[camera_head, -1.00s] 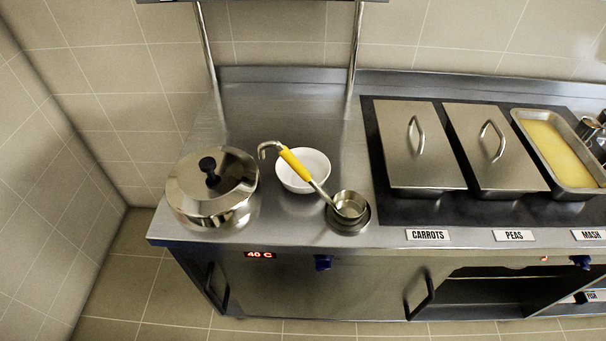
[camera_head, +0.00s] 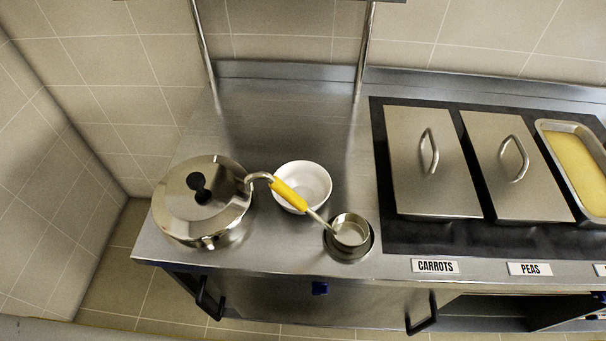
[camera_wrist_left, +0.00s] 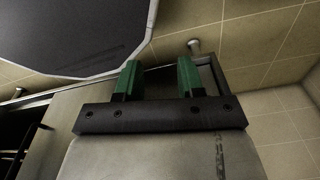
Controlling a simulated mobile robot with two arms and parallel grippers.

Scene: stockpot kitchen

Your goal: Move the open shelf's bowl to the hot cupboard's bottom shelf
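The hot cupboard's closed front (camera_head: 270,303) is under the counter, with a dark handle at the left (camera_head: 208,300) and another at the right (camera_head: 421,314). Its inside and bottom shelf are hidden. A white bowl (camera_head: 303,184) stands on the counter; no bowl shows on a shelf. My left gripper (camera_wrist_left: 159,79) is open, its green fingers apart with nothing visibly held. A dark, handle-like bar (camera_wrist_left: 216,75) is close beside its right finger in the wrist view; I cannot tell if they touch. My right gripper is out of view.
A lidded pot (camera_head: 203,200) stands left of the bowl. Two shelf posts (camera_head: 363,50) rise at the back. An open bay (camera_head: 480,314) is lower right.

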